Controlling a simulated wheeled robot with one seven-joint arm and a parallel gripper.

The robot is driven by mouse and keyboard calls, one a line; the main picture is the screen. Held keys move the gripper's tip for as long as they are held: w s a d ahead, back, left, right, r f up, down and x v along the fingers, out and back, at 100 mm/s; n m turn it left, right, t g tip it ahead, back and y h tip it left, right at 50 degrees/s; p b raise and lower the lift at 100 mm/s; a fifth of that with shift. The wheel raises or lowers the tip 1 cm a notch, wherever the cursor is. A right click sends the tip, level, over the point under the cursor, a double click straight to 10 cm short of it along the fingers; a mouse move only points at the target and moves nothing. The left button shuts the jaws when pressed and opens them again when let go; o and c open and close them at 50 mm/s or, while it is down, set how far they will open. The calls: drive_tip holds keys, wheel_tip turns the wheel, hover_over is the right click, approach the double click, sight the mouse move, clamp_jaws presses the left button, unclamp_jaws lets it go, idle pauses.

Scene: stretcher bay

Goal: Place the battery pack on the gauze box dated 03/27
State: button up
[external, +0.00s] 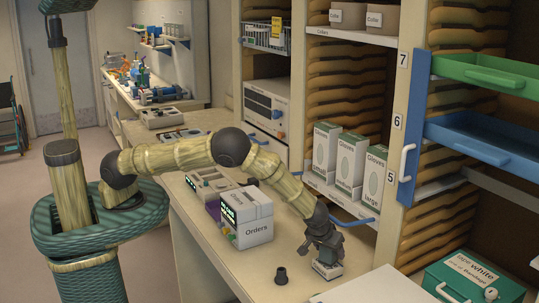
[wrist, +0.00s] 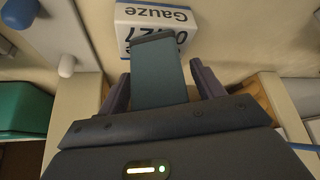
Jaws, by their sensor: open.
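The white gauze box (wrist: 189,14) shows upside down at the top of the wrist view. Its label reads "Gauze" with a date ending in 27; part of the date is covered. In the external view the box (external: 328,270) is on the counter directly under my gripper (external: 325,250). A dark teal slab, apparently the battery pack (wrist: 158,85), lies between my two open fingers in the wrist view (wrist: 160,90), with small gaps at both sides. It overlaps the box in that view; whether it rests on it is hard to tell.
Gloves boxes (external: 349,166) stand on a shelf behind.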

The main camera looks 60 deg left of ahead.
drive_tip(key=shift+d+r, duration=0.1)
drive_tip(key=shift+r, duration=0.05)
drive_tip(key=shift+s+d+r+b, duration=0.15)
drive_tip(key=shift+s+r+b, duration=0.2)
drive_tip(key=shift+b, duration=0.6)
drive_tip(key=s+d+b, duration=0.4)
drive_tip(key=s, duration=0.7)
drive_tip(key=shift+d, duration=0.15)
drive_tip(key=shift+r, duration=0.15)
